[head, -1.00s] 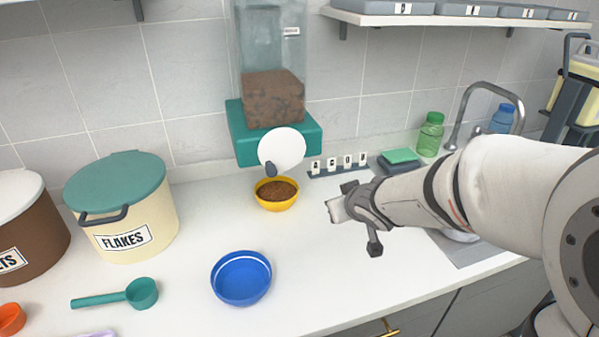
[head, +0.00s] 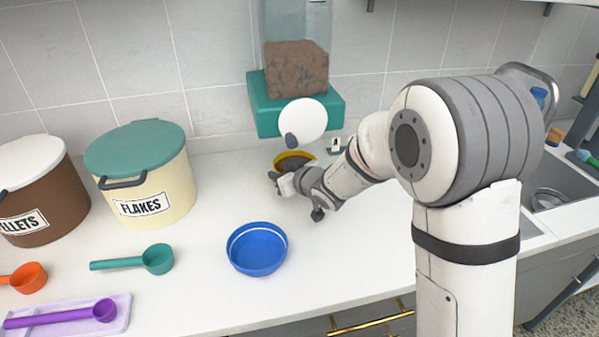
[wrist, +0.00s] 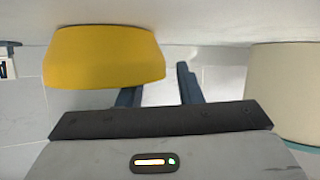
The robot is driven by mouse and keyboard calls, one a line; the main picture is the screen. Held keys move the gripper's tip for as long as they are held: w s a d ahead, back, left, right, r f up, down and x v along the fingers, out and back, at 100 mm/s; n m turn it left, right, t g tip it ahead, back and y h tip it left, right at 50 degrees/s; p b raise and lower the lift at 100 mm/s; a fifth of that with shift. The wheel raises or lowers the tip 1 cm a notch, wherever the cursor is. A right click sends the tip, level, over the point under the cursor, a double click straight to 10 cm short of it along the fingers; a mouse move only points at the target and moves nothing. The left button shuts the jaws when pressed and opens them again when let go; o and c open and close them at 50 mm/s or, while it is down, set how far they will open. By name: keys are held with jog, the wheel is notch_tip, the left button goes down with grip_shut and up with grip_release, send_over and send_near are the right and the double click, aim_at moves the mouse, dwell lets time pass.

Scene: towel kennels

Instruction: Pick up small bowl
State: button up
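The small yellow bowl (head: 293,153) holds brown kibble and stands on the counter below the dispenser spout. My gripper (head: 278,180) is at its near side in the head view, partly covering its front. In the wrist view the yellow bowl (wrist: 103,55) fills the upper left. My gripper's two dark fingers (wrist: 160,88) are apart there with nothing seen between them. The bowl covers the end of the left finger, so I cannot tell whether they touch. A wider blue bowl (head: 257,262) stands empty nearer the front.
The kibble dispenser (head: 270,110) with its white disc (head: 303,118) hangs close over the yellow bowl. A flakes bin (head: 165,185) and a pellets bin (head: 50,205) stand left. Several scoops lie front left. The sink (head: 560,190) is right. The counter's middle front is clear.

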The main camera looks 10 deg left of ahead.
jog(key=shift+w+a+f, duration=0.15)
jog(key=shift+w+a, duration=0.1)
jog(key=shift+a, duration=0.05)
jog(key=shift+c, duration=0.2)
grip_shut()
